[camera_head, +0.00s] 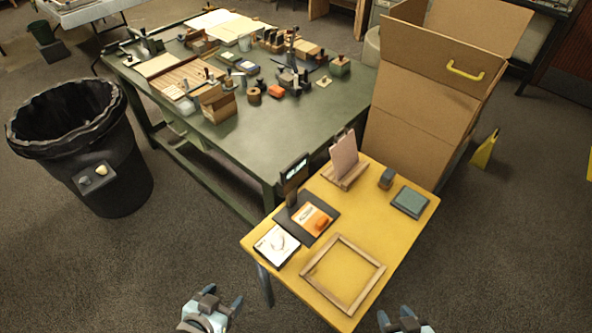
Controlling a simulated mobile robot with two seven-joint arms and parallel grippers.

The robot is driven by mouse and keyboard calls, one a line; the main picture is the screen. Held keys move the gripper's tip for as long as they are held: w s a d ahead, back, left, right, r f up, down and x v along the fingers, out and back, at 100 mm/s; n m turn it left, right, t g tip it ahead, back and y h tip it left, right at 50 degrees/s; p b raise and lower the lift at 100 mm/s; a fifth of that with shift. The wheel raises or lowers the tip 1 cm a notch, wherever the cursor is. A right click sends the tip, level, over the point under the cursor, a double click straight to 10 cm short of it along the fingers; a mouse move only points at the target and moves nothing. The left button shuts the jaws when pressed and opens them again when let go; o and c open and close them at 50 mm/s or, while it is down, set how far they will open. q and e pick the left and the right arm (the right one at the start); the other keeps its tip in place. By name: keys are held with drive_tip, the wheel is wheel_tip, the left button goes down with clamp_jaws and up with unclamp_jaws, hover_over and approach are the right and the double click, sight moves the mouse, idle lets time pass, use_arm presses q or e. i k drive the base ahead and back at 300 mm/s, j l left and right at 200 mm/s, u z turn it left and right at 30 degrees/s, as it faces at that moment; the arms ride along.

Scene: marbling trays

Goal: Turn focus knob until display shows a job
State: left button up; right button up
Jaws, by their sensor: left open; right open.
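A dark upright device with a small lit display (296,169) stands at the back left of the yellow table (402,243). The display's text is too small to read. A dark mat (326,207) lies in front of it, with an orange card (310,219) and a small orange object on it. I cannot make out a focus knob on the device. My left gripper (222,301) is open and empty at the bottom edge, left of the yellow table. My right gripper (404,319) is open and empty at the bottom, right of the table's front corner. Both are apart from the device.
A wooden frame (365,256), white booklet (277,245), pink panel on a stand (344,158) and teal box (410,201) are on the yellow table. A cluttered green table (270,137) stands behind, a cardboard box (415,125) at back right, a black bin (120,192) left.

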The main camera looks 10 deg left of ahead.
sight(276, 242)
drive_tip(key=l+u, duration=0.25)
drive_tip(key=l, duration=0.2)
drive_tip(key=k+l+u, duration=0.15)
drive_tip(key=l+u, duration=0.15)
drive_tip(key=k+l+u, duration=0.25)
drive_tip(key=l, duration=0.25)
drive_tip(key=i+j+z, duration=0.15)
drive_tip(key=j+z, duration=0.2)
drive_tip(key=z, duration=0.15)
drive_tip(key=j+z, duration=0.45)
drive_tip(key=i, duration=0.05)
